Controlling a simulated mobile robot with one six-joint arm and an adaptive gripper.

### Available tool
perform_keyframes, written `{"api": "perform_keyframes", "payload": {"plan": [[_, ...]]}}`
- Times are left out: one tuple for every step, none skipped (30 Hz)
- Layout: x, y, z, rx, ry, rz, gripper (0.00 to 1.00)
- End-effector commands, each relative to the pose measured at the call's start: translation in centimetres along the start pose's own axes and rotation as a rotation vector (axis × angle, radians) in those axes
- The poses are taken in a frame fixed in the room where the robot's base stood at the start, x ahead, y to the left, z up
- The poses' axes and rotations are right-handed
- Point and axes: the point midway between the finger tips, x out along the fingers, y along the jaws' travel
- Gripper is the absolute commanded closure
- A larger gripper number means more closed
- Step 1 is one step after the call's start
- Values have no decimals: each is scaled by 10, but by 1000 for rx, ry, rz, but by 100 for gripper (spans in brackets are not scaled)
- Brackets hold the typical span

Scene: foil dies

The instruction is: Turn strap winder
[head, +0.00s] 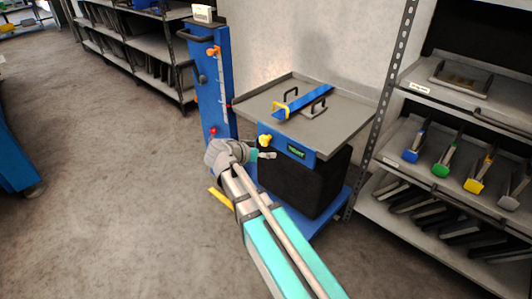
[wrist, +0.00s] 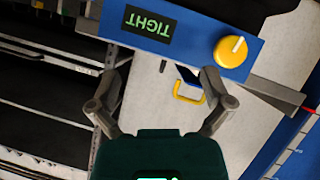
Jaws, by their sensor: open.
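The strap winder appears to be the yellow round knob (head: 265,140) on the front blue panel of the cart's tray. In the wrist view the yellow knob (wrist: 231,51) has a pale line across it. Beside it a dark display (head: 296,152) shows green text; in the wrist view the display (wrist: 149,23) reads TIGHT, upside down. My gripper (head: 264,154) is open in front of the panel, just below the knob. In the wrist view my gripper (wrist: 160,80) has its fingers spread with nothing between them, and the knob lies beyond the right finger.
A blue column (head: 213,90) stands left of the tray. A shelf (head: 440,160) with coloured-ended dies is at the right. The floor at left is clear.

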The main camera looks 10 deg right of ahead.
Motion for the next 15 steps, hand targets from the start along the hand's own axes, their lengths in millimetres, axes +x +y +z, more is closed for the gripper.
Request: {"api": "perform_keyframes", "payload": {"plan": [[5,-14,11,23,35,2,0],[5,-18,12,39,57,4,0],[4,-25,13,60,87,5,0],[4,-29,15,74,108,5,0],[3,-34,16,90,129,5,0],[3,-40,17,111,159,4,0],[2,-45,18,127,181,3,0],[1,-50,20,142,203,0,0],[0,-56,22,162,232,-4,0],[-2,-61,23,179,254,-6,0],[-2,-65,24,194,276,-9,0],[-4,-71,26,214,304,-14,0],[-6,-76,27,229,324,-19,0],[-8,-80,28,243,345,-23,0],[-10,-85,30,260,369,-29,0]]}}
